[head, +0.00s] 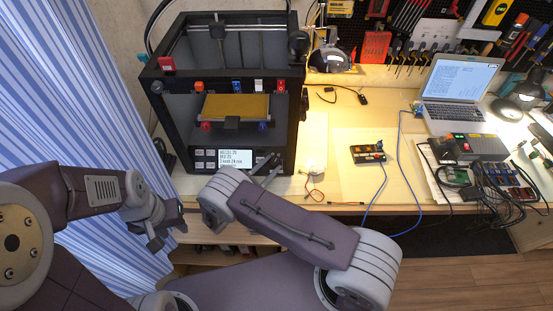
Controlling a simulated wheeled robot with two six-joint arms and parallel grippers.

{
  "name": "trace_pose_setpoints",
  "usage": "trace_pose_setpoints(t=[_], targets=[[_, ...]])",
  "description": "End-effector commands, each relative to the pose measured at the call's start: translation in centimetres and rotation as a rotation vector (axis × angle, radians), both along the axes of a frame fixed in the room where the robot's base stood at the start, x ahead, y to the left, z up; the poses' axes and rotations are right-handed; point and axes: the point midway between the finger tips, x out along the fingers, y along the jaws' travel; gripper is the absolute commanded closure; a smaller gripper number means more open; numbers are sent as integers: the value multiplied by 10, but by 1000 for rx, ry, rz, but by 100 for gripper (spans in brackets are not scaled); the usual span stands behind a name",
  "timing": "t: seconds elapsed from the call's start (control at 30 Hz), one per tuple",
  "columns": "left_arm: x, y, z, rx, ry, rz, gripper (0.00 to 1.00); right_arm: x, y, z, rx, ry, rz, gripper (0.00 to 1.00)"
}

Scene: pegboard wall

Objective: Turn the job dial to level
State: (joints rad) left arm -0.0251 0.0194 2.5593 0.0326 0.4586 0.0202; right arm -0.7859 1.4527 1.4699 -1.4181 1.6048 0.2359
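The black 3D printer (170,110) stands at the left end of the bench. Its front panel has a lit display (235,158) with small text that I cannot read for certain, and small buttons (204,159) left of it. I cannot make out the job dial; the panel right of the display is partly covered by my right gripper (268,168). That gripper's dark fingers are at the panel's right part, and I cannot tell whether they touch anything. My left gripper (165,228) is low at the left, in front of the bench and away from the printer.
A gold print bed (236,107) sits inside the printer. A small device (368,154) with a blue cable, a laptop (460,85) and a cluttered board of electronics (490,180) lie to the right. A striped curtain (70,130) hangs close to my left arm.

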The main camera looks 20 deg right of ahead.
Motion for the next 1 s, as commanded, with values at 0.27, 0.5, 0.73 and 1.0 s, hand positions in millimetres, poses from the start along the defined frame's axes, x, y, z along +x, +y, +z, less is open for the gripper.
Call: trace_pose_setpoints(t=[0.27, 0.5, 0.73, 1.0], targets=[[0, 0, -1, 0, 1, 0, 64, 0, -1, -1, 0, 0, -3, 98], [0, 0, -3, 0, 0, 0, 64, 1, -1, -1, 7, -2, -12, 100], [0, 0, -17, 0, 0, 0, 64, 3, 0, -3, 67, -20, -83, 100], [0, 0, -45, 0, 1, 0, 64, 7, 1, -2, 204, -61, -252, 100]])
